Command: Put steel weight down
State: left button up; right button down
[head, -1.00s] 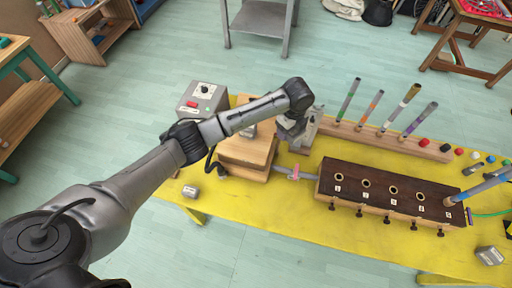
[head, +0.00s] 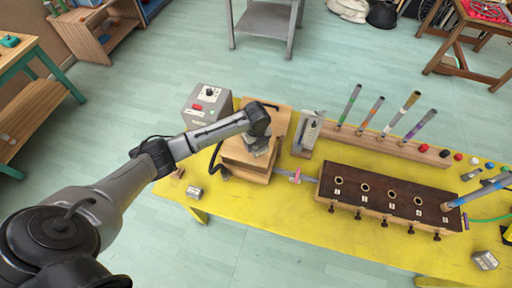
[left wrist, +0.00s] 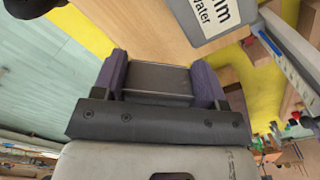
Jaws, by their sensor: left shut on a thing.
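My left gripper (head: 260,150) is over the top of the wooden box (head: 243,160) in the head view, pointing down. In the left wrist view the gripper (left wrist: 158,85) is shut on a grey steel weight (left wrist: 158,78), a block held between its two purple-grey fingers. A pale wooden surface (left wrist: 150,30) lies beyond the weight; I cannot tell whether the weight touches it. In the head view the held weight is mostly hidden by the gripper. My right gripper is not in view.
Other steel blocks (head: 194,192) and (head: 485,260) lie on the yellow table (head: 300,235). A gauge (head: 307,133) stands right of the box, and a grey control box (head: 205,105) stands behind left. A dark-topped pipe chest (head: 390,195) and a rack of tubes (head: 385,142) are further right.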

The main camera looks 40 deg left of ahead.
aim_at(256, 148)
pick_arm(q)
jog(key=shift+f, duration=1.95)
jog(key=shift+a+f, duration=0.1)
jog(key=shift+f, duration=0.1)
jog(key=o, duration=1.1)
